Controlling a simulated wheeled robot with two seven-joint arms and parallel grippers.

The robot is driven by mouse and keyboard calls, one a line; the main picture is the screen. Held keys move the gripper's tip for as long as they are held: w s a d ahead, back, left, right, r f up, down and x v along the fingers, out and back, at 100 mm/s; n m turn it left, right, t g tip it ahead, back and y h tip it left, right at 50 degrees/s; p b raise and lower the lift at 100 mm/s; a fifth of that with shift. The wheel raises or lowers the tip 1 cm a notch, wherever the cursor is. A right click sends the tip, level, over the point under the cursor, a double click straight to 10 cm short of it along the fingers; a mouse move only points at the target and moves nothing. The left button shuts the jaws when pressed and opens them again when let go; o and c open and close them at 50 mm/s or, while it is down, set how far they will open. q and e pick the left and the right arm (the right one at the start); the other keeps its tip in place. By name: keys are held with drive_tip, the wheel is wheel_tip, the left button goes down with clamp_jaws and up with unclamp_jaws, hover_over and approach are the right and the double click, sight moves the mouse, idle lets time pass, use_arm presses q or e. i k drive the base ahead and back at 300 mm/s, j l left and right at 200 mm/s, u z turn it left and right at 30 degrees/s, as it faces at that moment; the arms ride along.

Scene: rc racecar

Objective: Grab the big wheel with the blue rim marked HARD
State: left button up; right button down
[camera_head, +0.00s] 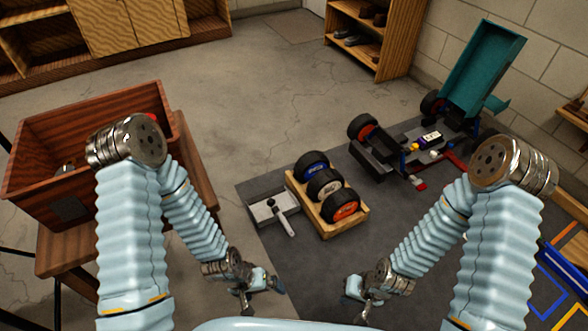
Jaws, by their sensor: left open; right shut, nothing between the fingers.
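A black wheel with a blue rim (312,166) stands at the far end of a wooden rack, behind a white-rimmed wheel (326,186) and an orange-rimmed wheel (341,207). The marking on the blue rim is too small to read. The wooden rack (326,229) sits on the dark mat. My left gripper (259,300) is open and empty, nearer to me and left of the rack. My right gripper (357,309) is shut and empty, nearer to me than the rack. Both are apart from the wheels.
A grey tray (263,209) with a handled tool stands left of the rack. A reddish wooden crate (45,130) sits on a table at left. The mat between the grippers and rack is clear.

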sight(310, 163)
drive_tip(key=i+l+u, duration=0.15)
drive_tip(key=l, duration=0.35)
drive_tip(key=i+l+u, duration=0.15)
drive_tip(key=l, duration=0.3)
drive_tip(key=l+u, duration=0.15)
drive_tip(key=l, duration=0.35)
drive_tip(key=i+l+u, duration=0.25)
drive_tip(key=i+l, duration=0.35)
drive_tip(key=i, duration=0.3)
